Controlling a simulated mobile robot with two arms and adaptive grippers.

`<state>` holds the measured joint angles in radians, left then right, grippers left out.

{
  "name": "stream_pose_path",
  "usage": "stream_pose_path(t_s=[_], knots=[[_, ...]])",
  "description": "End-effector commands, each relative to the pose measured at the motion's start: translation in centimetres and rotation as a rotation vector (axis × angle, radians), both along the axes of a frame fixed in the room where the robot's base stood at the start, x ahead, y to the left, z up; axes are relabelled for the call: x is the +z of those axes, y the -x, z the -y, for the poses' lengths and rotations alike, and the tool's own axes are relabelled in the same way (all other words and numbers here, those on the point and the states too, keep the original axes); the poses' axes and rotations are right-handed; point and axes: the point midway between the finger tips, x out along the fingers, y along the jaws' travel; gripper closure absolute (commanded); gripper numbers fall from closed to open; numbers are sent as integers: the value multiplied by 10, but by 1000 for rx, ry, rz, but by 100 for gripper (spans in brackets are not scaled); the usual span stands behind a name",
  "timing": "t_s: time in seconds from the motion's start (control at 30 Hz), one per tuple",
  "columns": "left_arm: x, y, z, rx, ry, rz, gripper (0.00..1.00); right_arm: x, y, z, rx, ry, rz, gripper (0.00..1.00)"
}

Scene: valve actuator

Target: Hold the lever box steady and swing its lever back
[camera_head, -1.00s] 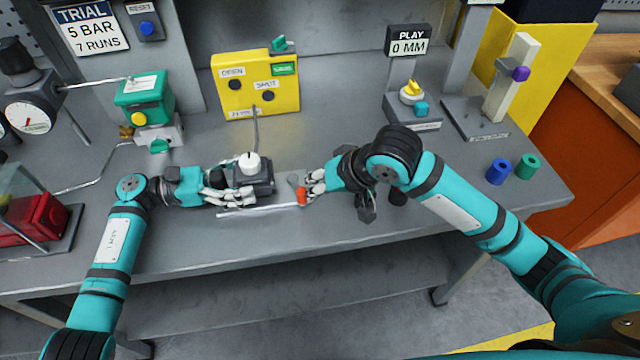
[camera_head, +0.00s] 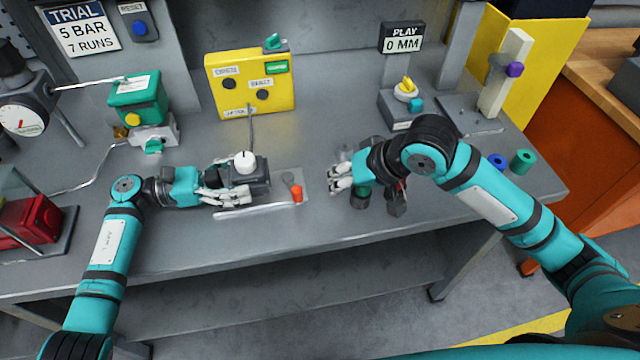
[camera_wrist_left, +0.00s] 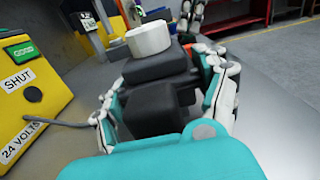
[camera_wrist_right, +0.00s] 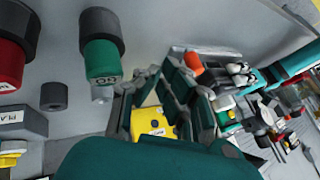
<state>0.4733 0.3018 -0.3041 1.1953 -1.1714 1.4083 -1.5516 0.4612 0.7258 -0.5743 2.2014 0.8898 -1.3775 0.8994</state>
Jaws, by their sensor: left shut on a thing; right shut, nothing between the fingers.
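The lever box (camera_head: 256,180) is a dark grey block with a white round knob (camera_head: 244,160) on top. My left gripper (camera_head: 235,192) is shut around its sides; the left wrist view also shows the box (camera_wrist_left: 160,100) between the white-padded fingers. A short lever with an orange tip (camera_head: 296,193) shows just right of the box, and the orange tip also shows in the right wrist view (camera_wrist_right: 193,63). My right gripper (camera_head: 340,178) is shut and empty, to the right of the orange tip with a gap between them.
A yellow panel (camera_head: 250,100) with a green lit window stands behind the box, joined by a grey cable. A pale rod (camera_head: 255,211) lies in front. A green-topped valve unit (camera_head: 137,100) is at left; a knob stand (camera_head: 400,108) stands behind my right arm.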

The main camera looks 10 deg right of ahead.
Motion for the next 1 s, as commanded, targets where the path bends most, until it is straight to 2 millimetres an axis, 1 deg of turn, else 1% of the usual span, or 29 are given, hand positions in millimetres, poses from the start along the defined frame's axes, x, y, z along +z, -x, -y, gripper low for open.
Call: stream_pose_path(t_s=[0.03, 0.2, 0.33, 0.47, 0.57, 0.67, 0.83, 1.0], knots=[[-5, 1, 1, 0, -9, -3, 85, 11, 5, 6, -1, 3, 5, 100], [-5, 1, 0, 0, -9, -3, 85, 39, 19, 22, -1, 3, 3, 100], [-5, 1, 0, 0, -9, -3, 85, 53, 27, 30, -2, 3, 1, 100], [-5, 1, 0, -1, -9, -3, 85, 60, 31, 33, -2, -1, -1, 100], [-5, 1, 0, -1, -9, -3, 85, 56, 32, 32, -7, -26, -4, 100], [-5, 1, 0, -1, -9, -3, 85, 45, 31, 26, -22, -89, -10, 100], [-5, 1, 0, -1, -9, -3, 85, 15, 32, 14, -72, -266, -15, 100], [-5, 1, 0, -1, -9, -3, 85, -11, 39, 11, -142, -458, -7, 100]])
